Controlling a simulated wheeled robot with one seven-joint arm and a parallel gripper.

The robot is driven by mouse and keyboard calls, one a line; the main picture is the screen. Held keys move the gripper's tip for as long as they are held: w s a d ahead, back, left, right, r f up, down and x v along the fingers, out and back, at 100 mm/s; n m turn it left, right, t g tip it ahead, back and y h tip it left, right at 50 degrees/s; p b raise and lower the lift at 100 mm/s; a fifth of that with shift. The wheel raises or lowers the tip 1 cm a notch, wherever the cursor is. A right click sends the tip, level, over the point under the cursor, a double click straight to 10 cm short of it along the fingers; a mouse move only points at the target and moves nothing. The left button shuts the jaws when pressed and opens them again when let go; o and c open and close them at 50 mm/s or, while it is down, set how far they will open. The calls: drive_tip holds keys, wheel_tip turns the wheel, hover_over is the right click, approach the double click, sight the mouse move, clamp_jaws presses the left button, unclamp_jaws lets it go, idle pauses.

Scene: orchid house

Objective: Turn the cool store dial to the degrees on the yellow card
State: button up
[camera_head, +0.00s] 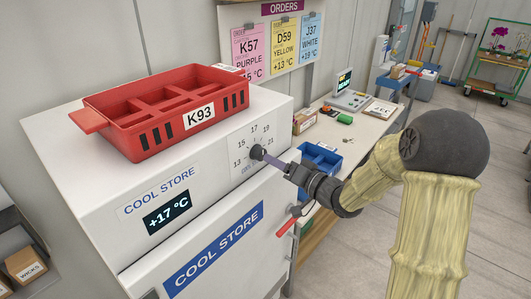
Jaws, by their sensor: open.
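The cool store (110,225) is a white cabinet at the left. Its dark round dial (257,152) sits on a white scale plate (241,146) with marks including 13, 15, 17, 19 and 21. The display (167,211) reads +17 °C. The yellow card (284,45) hangs on the orders board and reads D59, YELLOW, +13 °C. My gripper (267,155) is open, with its fingers at the dial from the right. I cannot tell whether they touch it; they partly hide the dial's right side.
A red crate (150,142) labelled K93 stands on the cool store. A pink card (248,52) and a blue card (310,40) flank the yellow one. The bench (335,133) behind my gripper holds a scale (350,98) and a blue bin (319,158).

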sight(263, 155)
drive_tip(key=p+x, duration=0.1)
drive_tip(key=x, duration=0.4)
drive_tip(key=shift+w+a, duration=0.1)
drive_tip(key=shift+a, duration=0.05)
drive_tip(key=c, duration=1)
